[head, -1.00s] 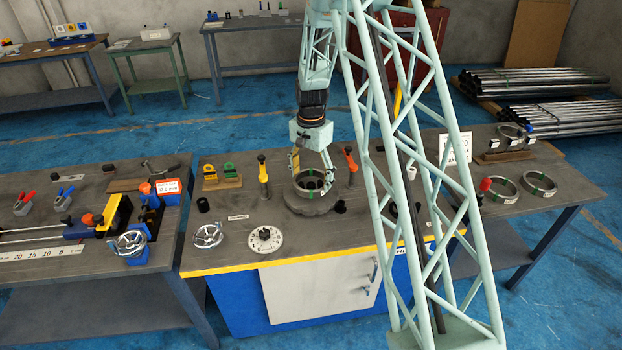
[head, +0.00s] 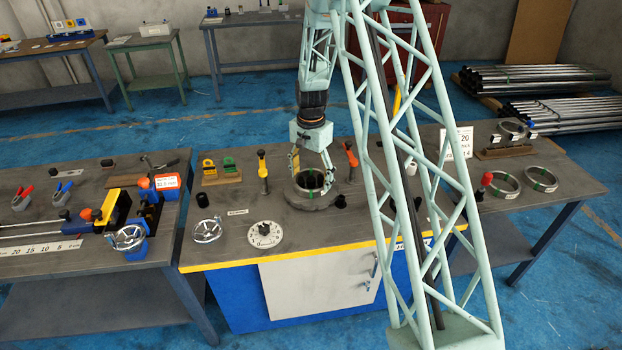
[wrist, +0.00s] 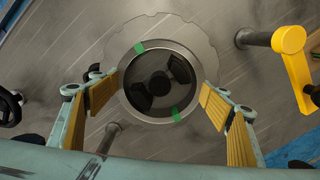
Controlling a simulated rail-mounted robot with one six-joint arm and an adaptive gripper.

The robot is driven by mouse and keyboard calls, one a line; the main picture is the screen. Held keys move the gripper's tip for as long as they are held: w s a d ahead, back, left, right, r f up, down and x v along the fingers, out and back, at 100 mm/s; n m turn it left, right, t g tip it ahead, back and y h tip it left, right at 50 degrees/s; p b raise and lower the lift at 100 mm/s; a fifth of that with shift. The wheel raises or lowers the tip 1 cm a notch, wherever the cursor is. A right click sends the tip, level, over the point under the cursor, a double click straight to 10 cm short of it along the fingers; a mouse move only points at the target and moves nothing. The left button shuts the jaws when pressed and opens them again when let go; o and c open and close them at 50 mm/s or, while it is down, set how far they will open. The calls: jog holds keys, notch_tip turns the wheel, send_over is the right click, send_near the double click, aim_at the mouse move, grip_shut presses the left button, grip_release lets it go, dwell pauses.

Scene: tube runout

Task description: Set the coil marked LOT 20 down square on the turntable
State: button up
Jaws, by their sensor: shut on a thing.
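A grey metal coil (head: 311,179) with green tape sits at the turntable in the middle of the workbench. In the wrist view the coil (wrist: 133,98) is a ring with two green tape bands, around a dark hub. The round grey turntable (head: 297,201) lies under it, and its notched rim (wrist: 205,42) shows past the coil. My gripper (head: 311,170) points down with its pads on opposite sides of the coil; it also shows in the wrist view (wrist: 160,98). No LOT mark is readable on this coil. Whether it rests fully on the turntable cannot be told.
An orange-handled clamp (head: 351,160) and a yellow-topped post (head: 262,170) stand close on either side. A black knob (head: 340,201) is at the turntable's right. Two more coils (head: 541,179) lie on the right bench. A dial plate (head: 265,235) lies in front.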

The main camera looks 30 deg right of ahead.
jog(key=o, duration=1.6)
jog(key=shift+r, duration=6)
